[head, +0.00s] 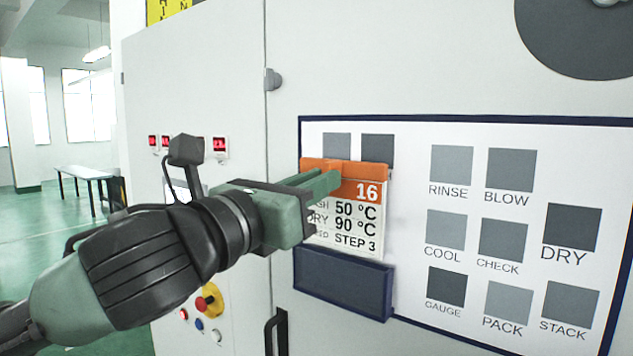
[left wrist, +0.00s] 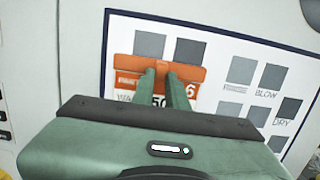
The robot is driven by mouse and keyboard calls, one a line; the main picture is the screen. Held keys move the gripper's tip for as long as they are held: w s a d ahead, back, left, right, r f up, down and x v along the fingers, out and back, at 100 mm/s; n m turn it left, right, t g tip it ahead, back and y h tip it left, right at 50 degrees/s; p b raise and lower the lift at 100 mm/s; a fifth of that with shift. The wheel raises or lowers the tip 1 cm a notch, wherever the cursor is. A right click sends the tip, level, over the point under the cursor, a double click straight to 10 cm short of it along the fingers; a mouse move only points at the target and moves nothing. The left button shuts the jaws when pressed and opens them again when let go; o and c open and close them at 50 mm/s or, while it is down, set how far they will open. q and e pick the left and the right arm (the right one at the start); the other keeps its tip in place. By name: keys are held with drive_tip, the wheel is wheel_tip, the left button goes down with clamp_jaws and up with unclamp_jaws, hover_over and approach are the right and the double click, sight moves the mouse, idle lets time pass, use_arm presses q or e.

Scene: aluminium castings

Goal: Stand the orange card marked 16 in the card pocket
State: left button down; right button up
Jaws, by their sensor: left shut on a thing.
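The orange-topped card marked 16 (head: 357,218) has a white lower part with black print, including 50 °C, 90 °C and STEP 3. My left gripper (head: 328,181) is shut on its upper orange part, with the fingers covering some of its left side. The card is upright in front of the white chart. The dark blue card pocket (head: 343,283) is on the panel below it. The card's lower edge shows close above the pocket's top edge. In the left wrist view the fingers (left wrist: 168,88) reach onto the card's orange band (left wrist: 188,73); the pocket is hidden there.
The white chart (head: 465,213) with grey squares and words lies flat on the machine's front. A red and yellow stop button (head: 209,300) and a dark handle (head: 276,332) are at lower left. Open floor (head: 50,235) lies at the far left.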

use_arm(q)
drive_tip(key=shift+p, duration=0.45)
idle(0.6)
drive_tip(key=shift+f+b, duration=0.45)
drive_tip(key=shift+f, duration=0.15)
drive_tip(key=shift+f+b, duration=2.35)
drive_tip(key=shift+f, duration=1.1)
drive_tip(key=c, duration=1.3)
unclamp_jaws()
drive_tip(key=shift+c, duration=0.2)
drive_tip(key=b, duration=0.3)
approach(339, 226)
drive_tip(key=v, duration=0.4)
drive_tip(key=shift+w+d+p, duration=0.15)
drive_tip(key=shift+w+p, duration=0.05)
drive_tip(key=shift+p, duration=0.1)
